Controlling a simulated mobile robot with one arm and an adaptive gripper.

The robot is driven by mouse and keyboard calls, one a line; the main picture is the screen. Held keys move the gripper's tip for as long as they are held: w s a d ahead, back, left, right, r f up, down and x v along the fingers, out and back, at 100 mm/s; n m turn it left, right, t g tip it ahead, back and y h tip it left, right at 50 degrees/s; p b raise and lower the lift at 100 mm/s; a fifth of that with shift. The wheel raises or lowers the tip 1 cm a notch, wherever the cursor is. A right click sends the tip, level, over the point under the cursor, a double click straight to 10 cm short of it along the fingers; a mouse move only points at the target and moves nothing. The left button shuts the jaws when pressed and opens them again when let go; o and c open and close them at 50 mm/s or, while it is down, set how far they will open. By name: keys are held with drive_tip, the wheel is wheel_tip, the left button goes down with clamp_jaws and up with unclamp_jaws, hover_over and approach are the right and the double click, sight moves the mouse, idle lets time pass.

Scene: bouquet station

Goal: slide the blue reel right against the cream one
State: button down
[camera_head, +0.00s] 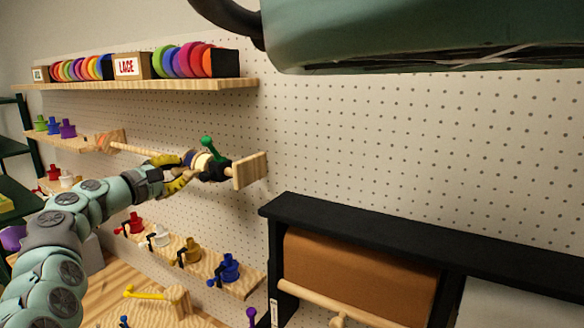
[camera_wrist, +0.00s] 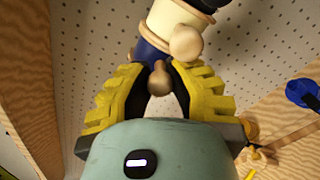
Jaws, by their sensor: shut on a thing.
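The dark blue reel (camera_wrist: 146,51) is on a wooden rod (camera_head: 135,150) fixed to the pegboard. The cream reel (camera_wrist: 170,18), with a round wooden knob, is just beyond it in the wrist view. In the head view the cream reel (camera_head: 202,163) is to the right of the blue reel (camera_head: 188,158). The two look very close; I cannot tell whether they touch. My gripper (camera_wrist: 158,82) has its yellow fingers shut around the blue reel's small wooden knob. In the head view my gripper (camera_head: 176,170) is at the reels' left side, partly hiding the blue reel.
A green-knobbed piece (camera_head: 208,146) and the rod's end block (camera_head: 250,170) are to the right of the cream reel. A shelf of coloured spools (camera_head: 130,86) is above. A shelf with a blue dispenser (camera_head: 229,268) is below. A black rack (camera_head: 420,240) stands at the right.

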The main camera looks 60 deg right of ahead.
drive_tip(key=c, duration=0.8)
unclamp_jaws()
drive_tip(key=shift+a, duration=0.1)
drive_tip(key=shift+s+a, duration=0.15)
drive_tip(key=shift+a, duration=1.85)
drive_tip(key=shift+s+a, duration=0.15)
drive_tip(key=shift+a, duration=1.8)
drive_tip(key=shift+s+a, duration=0.15)
drive_tip(key=shift+a, duration=1.85)
